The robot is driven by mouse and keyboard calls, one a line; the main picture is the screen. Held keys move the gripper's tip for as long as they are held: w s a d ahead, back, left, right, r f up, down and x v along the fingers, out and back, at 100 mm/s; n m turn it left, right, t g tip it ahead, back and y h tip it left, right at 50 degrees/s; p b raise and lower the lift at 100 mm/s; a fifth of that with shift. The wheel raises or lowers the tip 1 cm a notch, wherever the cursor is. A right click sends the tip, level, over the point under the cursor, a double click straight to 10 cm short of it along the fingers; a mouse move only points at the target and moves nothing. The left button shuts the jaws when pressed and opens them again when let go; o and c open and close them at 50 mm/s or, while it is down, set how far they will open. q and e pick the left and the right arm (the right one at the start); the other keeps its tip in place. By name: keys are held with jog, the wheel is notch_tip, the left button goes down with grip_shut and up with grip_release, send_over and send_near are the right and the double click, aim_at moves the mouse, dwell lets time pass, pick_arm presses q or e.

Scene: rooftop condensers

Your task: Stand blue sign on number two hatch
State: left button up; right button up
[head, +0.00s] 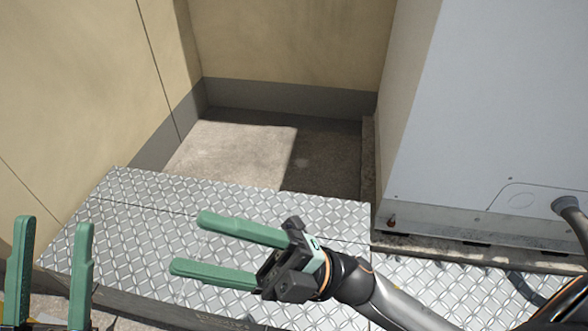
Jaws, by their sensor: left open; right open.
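No blue sign shows in the head view, and no hatch marked with a number two can be made out. My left gripper (56,222) is at the lower left edge, its green fingers apart and pointing up, with nothing between them. My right gripper (188,242) is over the diamond-plate metal walkway (135,205), its green fingers pointing left. It is open and empty.
A large grey condenser cabinet (490,110) stands at the right on a low base, with a dark hose (568,205) at its side. Beige walls (290,45) close off the back and left. A bare concrete corner (232,143) lies behind the walkway.

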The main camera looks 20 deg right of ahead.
jog(key=w+d+r+m+t+h, duration=0.1)
jog(key=d+r+m+t+h, duration=0.1)
jog(key=d+m+t+h, duration=0.3)
jog(key=w+d+r+m+t+h, duration=0.1)
jog(key=d+m+t+h, duration=0.3)
jog(key=m+t, duration=0.7)
jog(key=shift+w+d+r+m+h, duration=0.3)
jog(key=shift+d+r+m+h, duration=0.15)
jog(key=shift+d+m, duration=0.6)
jog(key=shift+a+y, duration=0.25)
